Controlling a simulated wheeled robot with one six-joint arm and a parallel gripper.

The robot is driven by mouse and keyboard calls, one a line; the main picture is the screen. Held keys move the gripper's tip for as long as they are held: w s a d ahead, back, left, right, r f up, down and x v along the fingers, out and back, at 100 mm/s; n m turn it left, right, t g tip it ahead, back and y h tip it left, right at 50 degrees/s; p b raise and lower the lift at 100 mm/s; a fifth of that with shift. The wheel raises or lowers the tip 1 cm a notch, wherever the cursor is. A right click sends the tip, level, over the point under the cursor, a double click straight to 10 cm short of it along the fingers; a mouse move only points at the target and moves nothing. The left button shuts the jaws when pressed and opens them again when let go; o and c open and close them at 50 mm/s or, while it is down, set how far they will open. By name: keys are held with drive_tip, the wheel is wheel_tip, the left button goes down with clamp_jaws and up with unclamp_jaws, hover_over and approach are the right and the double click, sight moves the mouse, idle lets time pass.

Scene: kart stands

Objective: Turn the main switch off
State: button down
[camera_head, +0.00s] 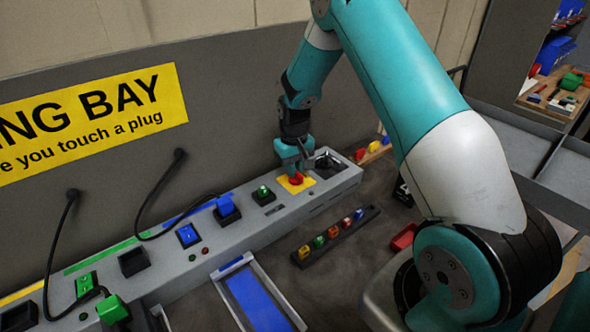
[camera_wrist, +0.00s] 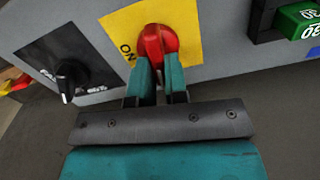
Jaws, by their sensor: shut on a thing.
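The main switch is a red rotary knob (camera_wrist: 157,44) on a yellow plate (camera_wrist: 195,25) printed with "ON". In the head view the red knob (camera_head: 296,178) and its yellow plate (camera_head: 307,185) sit near the right end of the long grey panel. My gripper (camera_wrist: 160,75) has its two teal fingers shut on the red knob. My gripper also shows in the head view (camera_head: 294,165), reaching down to the knob from above. The fingers hide part of the knob and plate.
A black selector knob (camera_wrist: 67,80) is beside the yellow plate. A rack of small coloured pieces (camera_head: 335,235) and a blue-bottomed tray (camera_head: 258,300) lie in front.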

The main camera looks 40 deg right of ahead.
drive_tip(key=shift+a+n, duration=0.1)
drive_tip(key=shift+n, duration=0.6)
drive_tip(key=c, duration=1.1)
unclamp_jaws()
drive_tip(key=shift+c, duration=0.2)
drive_tip(key=shift+r, duration=0.1)
wheel_tip(320, 180, up, 17)
drive_tip(key=b, duration=0.3)
drive_tip(key=shift+r, duration=0.15)
